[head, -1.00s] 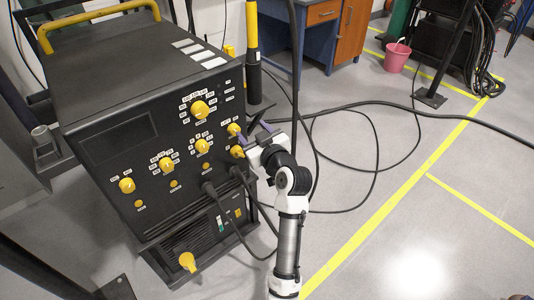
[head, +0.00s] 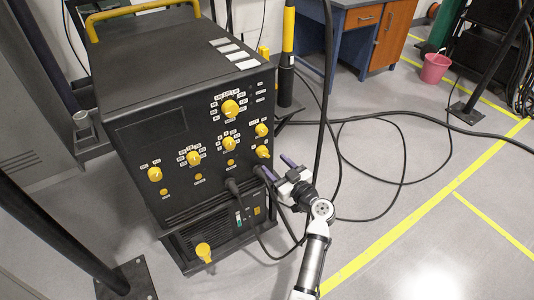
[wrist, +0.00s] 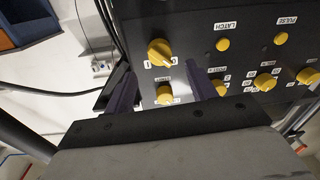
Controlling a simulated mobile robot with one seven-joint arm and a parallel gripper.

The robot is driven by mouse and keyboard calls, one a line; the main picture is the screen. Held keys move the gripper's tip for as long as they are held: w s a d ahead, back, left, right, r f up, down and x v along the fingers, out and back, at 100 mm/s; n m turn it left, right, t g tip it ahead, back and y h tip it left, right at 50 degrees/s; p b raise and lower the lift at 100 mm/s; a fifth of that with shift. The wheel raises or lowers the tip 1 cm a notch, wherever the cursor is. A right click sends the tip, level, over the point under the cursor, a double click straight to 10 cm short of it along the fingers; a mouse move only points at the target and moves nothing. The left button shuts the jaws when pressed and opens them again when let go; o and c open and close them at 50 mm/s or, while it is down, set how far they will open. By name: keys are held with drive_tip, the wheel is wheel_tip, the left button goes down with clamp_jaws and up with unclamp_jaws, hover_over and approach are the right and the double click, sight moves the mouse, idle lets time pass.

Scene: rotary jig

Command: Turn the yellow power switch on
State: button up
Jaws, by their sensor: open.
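A black machine (head: 180,120) carries several yellow knobs on its front panel. The yellow switch (head: 263,152) at the panel's lower right appears to be the one marked 0 and 1 in the wrist view (wrist: 160,52). My gripper (head: 276,167) is open and empty, just in front of and slightly below this switch in the head view. In the wrist view its two purple fingers (wrist: 158,76) stand either side of the column with the switch and another yellow knob (wrist: 165,93). Contact with the switch is not visible.
Other yellow knobs (head: 229,143) sit close to the left. A cable (head: 236,192) plugs in below the panel, and black cables hang beside my gripper. A larger yellow piece (head: 204,252) is low on the machine. Open floor (head: 390,215) lies to the right.

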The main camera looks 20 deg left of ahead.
sight(266, 156)
drive_tip(key=p+x, duration=0.1)
drive_tip(key=x, duration=0.4)
drive_tip(key=shift+w+a, duration=0.15)
drive_tip(key=shift+a, duration=0.15)
drive_tip(key=c, duration=1)
